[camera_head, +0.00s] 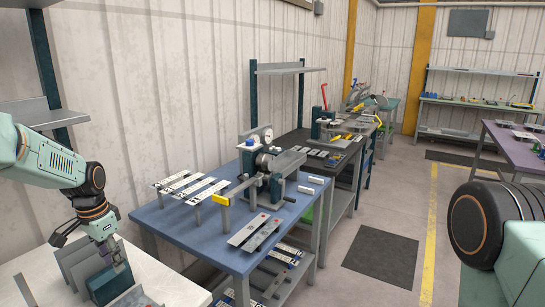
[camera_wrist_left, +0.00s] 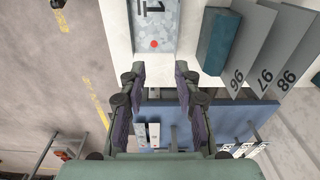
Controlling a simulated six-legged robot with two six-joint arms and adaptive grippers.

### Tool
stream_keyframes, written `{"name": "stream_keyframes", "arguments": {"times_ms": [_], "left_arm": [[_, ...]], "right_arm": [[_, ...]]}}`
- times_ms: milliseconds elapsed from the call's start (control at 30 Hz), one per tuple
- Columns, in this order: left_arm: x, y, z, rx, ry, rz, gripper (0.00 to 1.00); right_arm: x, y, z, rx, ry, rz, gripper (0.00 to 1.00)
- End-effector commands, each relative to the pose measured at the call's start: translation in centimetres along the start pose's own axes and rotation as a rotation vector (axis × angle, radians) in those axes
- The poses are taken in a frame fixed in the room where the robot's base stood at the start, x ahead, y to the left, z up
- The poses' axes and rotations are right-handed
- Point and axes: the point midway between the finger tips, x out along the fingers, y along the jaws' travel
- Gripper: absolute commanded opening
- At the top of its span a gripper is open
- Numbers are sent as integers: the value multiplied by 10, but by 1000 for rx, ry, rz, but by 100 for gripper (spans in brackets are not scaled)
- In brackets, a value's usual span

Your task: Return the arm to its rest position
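My left arm (camera_head: 48,160) reaches in from the left of the head view, bent down at a dark joint. Its gripper (camera_head: 120,264) hangs close above the teal block and grey plates on the white table. In the left wrist view the gripper's fingers (camera_wrist_left: 160,70) are spread apart with nothing between them. Beyond the fingertips lies a flat metal plate (camera_wrist_left: 155,25) marked 1 with a red dot. My right arm (camera_head: 515,230) shows only as a large dark joint and pale link at the right edge; its gripper is out of view.
Upright numbered plates (camera_wrist_left: 262,50) stand beside a teal block (camera_wrist_left: 218,42), near the left gripper. A blue table (camera_head: 180,228) holds a bending machine (camera_head: 268,170) and metal strips. A dark mat (camera_head: 382,260) lies on the open floor. A shelf (camera_head: 50,118) juts from the left wall.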

Motion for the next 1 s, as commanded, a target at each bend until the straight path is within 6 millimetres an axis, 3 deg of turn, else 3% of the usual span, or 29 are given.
{"name": "stream_keyframes", "arguments": {"times_ms": [167,267,400,500,700,1000], "left_arm": [[74,68,12,-41,-3,30,32],[117,115,31,-88,-2,46,32],[164,182,73,-168,-9,65,32],[188,229,114,-236,-20,71,32],[200,297,194,-358,-45,59,32],[179,348,280,-473,-77,18,32]], "right_arm": [[0,0,0,0,0,0,40],[0,0,0,0,-1,0,40],[0,0,0,1,-1,0,40],[0,0,0,0,-1,0,40],[0,0,0,0,0,0,40],[0,0,0,0,-1,0,40]]}}
